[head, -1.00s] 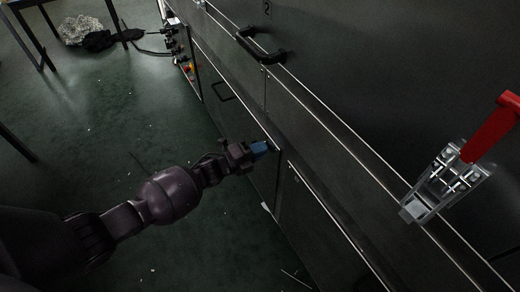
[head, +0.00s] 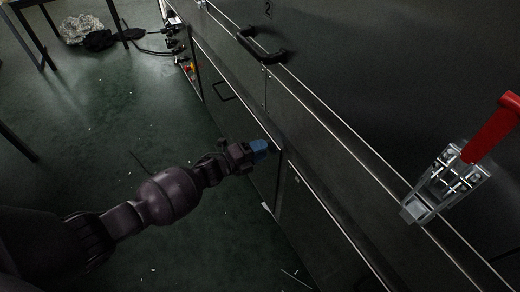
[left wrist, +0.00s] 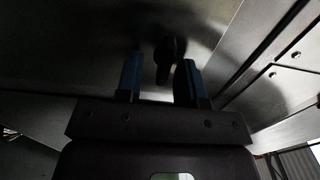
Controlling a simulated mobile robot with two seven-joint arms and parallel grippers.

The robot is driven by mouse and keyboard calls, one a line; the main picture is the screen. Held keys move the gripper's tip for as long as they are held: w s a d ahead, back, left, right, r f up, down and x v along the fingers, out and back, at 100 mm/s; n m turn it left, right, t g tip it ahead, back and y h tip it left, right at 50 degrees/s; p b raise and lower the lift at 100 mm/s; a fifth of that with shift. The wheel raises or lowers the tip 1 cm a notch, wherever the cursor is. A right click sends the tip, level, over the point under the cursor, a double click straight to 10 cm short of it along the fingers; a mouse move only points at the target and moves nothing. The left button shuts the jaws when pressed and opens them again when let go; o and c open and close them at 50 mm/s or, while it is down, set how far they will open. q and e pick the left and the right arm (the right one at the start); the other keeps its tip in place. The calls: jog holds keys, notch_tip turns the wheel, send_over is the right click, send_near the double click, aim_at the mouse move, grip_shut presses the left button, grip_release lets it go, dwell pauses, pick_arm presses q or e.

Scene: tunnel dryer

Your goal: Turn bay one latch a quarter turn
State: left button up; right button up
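A small dark latch (left wrist: 168,60) stands out from a dark metal panel in the left wrist view. My left gripper (left wrist: 160,80) is open, with its blue-padded fingers on either side of the latch's lower end. I cannot tell whether either finger touches it. In the head view my left gripper (head: 259,147) is at the front of the lower cabinet panel (head: 237,115), and the latch is hidden there. My right gripper is not in view.
A black bar handle (head: 262,48) and a red-handled toggle clamp (head: 450,180) are on the machine above and to the right. Cables and connectors (head: 176,45) are at the far end. The green floor on the left is mostly clear.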

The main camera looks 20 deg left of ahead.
pick_arm(q)
jog(key=p+v, duration=0.2)
jog(key=v, duration=0.8)
jog(key=shift+s+a, duration=0.25)
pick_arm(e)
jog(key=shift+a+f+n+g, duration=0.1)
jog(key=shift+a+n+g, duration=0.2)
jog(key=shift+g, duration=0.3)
